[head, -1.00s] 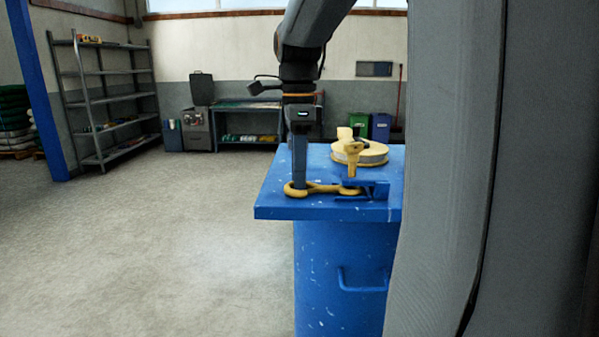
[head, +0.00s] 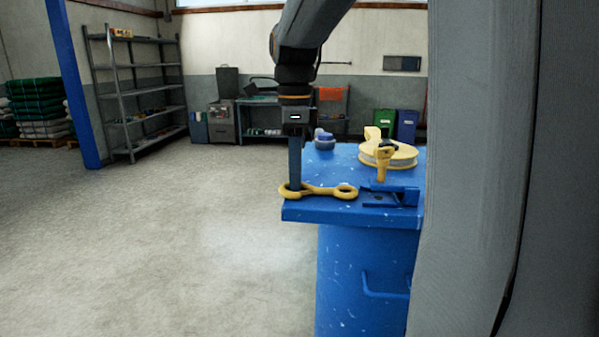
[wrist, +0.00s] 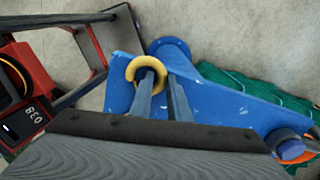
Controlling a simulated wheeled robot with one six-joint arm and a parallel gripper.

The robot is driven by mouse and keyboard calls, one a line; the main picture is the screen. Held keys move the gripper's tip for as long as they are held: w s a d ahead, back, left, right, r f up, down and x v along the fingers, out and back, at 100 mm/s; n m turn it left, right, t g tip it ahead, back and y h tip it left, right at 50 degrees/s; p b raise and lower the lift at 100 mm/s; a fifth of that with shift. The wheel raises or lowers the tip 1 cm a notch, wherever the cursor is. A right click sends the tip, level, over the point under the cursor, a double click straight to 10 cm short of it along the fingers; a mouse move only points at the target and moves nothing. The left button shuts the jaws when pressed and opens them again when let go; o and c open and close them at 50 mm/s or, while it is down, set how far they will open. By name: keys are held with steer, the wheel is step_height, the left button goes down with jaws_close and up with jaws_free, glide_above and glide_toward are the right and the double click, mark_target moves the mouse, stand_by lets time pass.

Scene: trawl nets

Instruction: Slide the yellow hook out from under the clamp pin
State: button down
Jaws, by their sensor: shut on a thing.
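The yellow hook (head: 322,191) lies at the left front of the blue drum-like stand's top, a ring at each end. Its right ring is to the left of the clamp and apart from it. The blue clamp (head: 408,196) sits at the front right of the top, with the yellow-headed clamp pin (head: 382,168) upright over it. My gripper (head: 295,188) points down and is shut on the hook's left ring. In the wrist view, one finger of my gripper (wrist: 160,88) passes through the yellow ring (wrist: 131,68); the rest of the hook is hidden.
A yellow and white round reel (head: 388,158) stands behind the clamp. Open floor (head: 200,240) lies to the left. Shelves and a workbench are far back.

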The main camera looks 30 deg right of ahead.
steer(key=c, duration=1.6)
jaws_free()
steer(key=shift+r, duration=0.1)
step_height(320, 180, up, 8)
steer(key=shift+w+f+b, duration=0.1)
steer(key=shift+f+b, duration=0.05)
steer(key=shift+b, duration=0.65)
